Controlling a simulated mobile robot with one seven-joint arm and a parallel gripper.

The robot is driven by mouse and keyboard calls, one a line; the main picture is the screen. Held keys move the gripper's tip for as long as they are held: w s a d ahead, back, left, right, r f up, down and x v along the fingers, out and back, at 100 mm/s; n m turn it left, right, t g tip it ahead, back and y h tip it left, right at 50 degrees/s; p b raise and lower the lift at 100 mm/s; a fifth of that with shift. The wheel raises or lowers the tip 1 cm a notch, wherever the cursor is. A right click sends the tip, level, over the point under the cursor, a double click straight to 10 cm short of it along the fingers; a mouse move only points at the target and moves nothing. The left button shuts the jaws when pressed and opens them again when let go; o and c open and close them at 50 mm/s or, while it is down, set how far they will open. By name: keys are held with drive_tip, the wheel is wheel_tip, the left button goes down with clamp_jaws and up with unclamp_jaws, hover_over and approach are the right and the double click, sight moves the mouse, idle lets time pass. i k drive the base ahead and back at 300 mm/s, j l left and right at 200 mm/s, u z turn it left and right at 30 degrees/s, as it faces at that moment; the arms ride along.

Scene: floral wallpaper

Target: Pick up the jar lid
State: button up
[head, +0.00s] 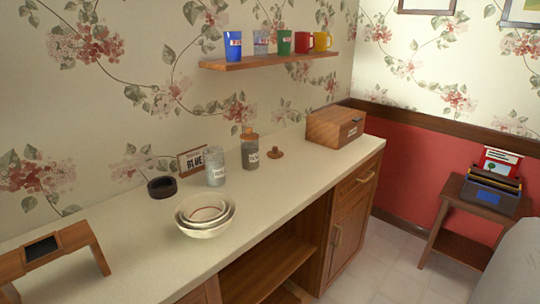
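A small brown round lid with a knob (275,154) lies on the pale countertop (305,172), and I take it for the jar lid. Just left of it, apart from it, stands a grey labelled jar (250,154) with a brown top (249,132). Further left is a paler glass jar (215,168) with a label; I see no brown lid on it. My gripper is not in this view.
Stacked bowls (205,218) stand near the front edge, a dark round dish (162,187) and a small sign (190,162) behind. A wooden box (335,127) stands right of the lid. A wall shelf (265,61) holds several cups above. The counter front of the lid is clear.

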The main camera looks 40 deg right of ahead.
sight(275, 154)
drive_tip(key=i+l, duration=0.1)
drive_tip(key=l, duration=1.25)
drive_tip(key=i+l, duration=0.15)
drive_tip(key=l, duration=0.55)
drive_tip(key=l+z, duration=0.1)
drive_tip(key=l, duration=0.55)
drive_tip(key=i+l, duration=0.15)
drive_tip(key=l, duration=0.55)
drive_tip(key=i, duration=1)
